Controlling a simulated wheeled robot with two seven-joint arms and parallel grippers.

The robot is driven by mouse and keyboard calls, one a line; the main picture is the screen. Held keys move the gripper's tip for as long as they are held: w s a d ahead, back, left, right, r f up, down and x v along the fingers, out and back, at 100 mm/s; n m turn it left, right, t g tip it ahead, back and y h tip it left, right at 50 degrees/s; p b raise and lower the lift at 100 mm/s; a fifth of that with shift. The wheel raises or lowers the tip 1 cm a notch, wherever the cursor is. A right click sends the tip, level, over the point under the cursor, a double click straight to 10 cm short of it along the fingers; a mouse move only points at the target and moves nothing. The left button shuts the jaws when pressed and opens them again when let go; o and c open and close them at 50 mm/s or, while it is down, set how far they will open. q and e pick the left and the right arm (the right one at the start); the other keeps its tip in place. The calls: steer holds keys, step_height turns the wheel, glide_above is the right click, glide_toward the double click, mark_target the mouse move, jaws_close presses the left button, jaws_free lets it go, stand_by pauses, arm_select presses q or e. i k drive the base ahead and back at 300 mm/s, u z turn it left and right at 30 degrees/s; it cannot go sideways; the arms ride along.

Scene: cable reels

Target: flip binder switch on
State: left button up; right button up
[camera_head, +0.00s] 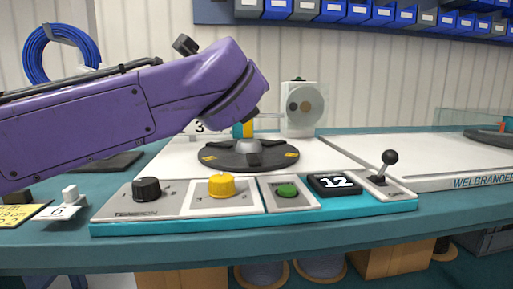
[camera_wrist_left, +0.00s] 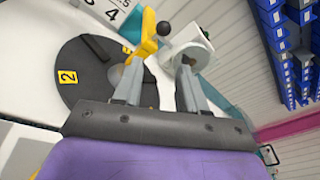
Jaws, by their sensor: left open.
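No part is plainly labelled as the binder switch. A white unit with a round grey face (camera_head: 306,104) stands at the back of the white bench machine; in the wrist view a white rounded unit (camera_wrist_left: 186,52) shows beyond my fingers. A yellow arm (camera_wrist_left: 143,42) with a black ball (camera_wrist_left: 163,28) stands beside it there. My left gripper (camera_wrist_left: 159,66) is open and empty, its fingers pointing toward these parts; contact cannot be told. In the head view my purple arm hides the gripper. My right gripper is not in view.
The front panel has a black knob (camera_head: 147,190), yellow knob (camera_head: 221,185), green button (camera_head: 287,190), display reading 12 (camera_head: 335,184) and black-ball lever (camera_head: 388,163). A dark turntable (camera_head: 249,156) lies behind it. Blue bins (camera_head: 356,13) line the wall.

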mark_target(390, 156)
steer(key=k, duration=0.9)
steer(key=u, duration=0.05)
